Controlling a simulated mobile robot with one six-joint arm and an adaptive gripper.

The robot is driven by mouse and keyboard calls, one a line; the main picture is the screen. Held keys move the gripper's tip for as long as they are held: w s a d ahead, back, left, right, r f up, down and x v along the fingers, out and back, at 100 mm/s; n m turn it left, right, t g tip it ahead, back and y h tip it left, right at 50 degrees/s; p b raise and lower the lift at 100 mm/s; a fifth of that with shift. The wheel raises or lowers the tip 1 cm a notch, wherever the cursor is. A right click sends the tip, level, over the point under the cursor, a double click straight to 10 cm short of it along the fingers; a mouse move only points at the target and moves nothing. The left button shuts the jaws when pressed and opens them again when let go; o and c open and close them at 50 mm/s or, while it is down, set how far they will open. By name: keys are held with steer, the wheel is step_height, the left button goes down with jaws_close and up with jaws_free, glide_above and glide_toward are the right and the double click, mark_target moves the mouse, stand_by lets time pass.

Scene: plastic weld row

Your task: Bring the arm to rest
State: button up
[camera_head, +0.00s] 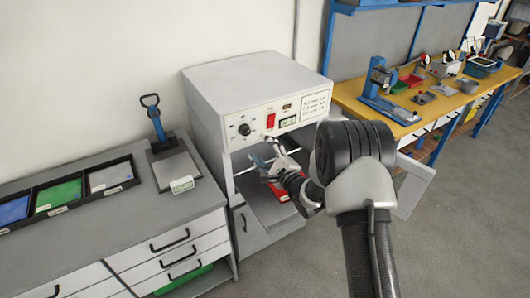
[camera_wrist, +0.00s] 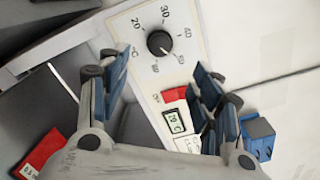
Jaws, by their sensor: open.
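My arm reaches from the lower right to the open bay of a white bench machine (camera_head: 215,85) in the head view. My gripper (camera_head: 264,163) is in or just in front of that bay, below the control panel; the exact depth is unclear. In the wrist view my gripper (camera_wrist: 160,80) has its two blue-padded fingers spread apart, with nothing held between them. Beyond them shows the machine's panel with a black knob (camera_wrist: 160,43), a red switch (camera_wrist: 174,94) and a small display (camera_wrist: 175,121).
A red labelled object (camera_head: 281,191) lies low in the bay, partly hidden by my arm. A grey bench (camera_head: 160,222) with coloured bins and a blue-handled tool (camera_head: 155,122) stands left. A yellow-topped bench (camera_head: 352,97) holds several tools at right. The floor at lower right is clear.

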steer(key=shift+s+d, duration=0.3)
steer(key=shift+s, duration=0.25)
steer(key=d+r+n+g+h, duration=0.1)
steer(key=d+r+n+h, duration=0.35)
steer(key=r, duration=0.45)
steer(key=s+d+r+n+g+h, duration=0.2)
steer(key=s+d+r, duration=0.15)
steer(key=s, duration=0.25)
steer(key=s+d+r+n+g+h, duration=0.1)
steer(key=s+d+r+n+h, duration=0.1)
steer(key=s+d+r+n, duration=0.3)
steer(key=s+f+n+g, duration=0.3)
steer(key=s+n+g, duration=0.4)
steer(key=s, duration=2.7)
steer(key=shift+f, duration=0.2)
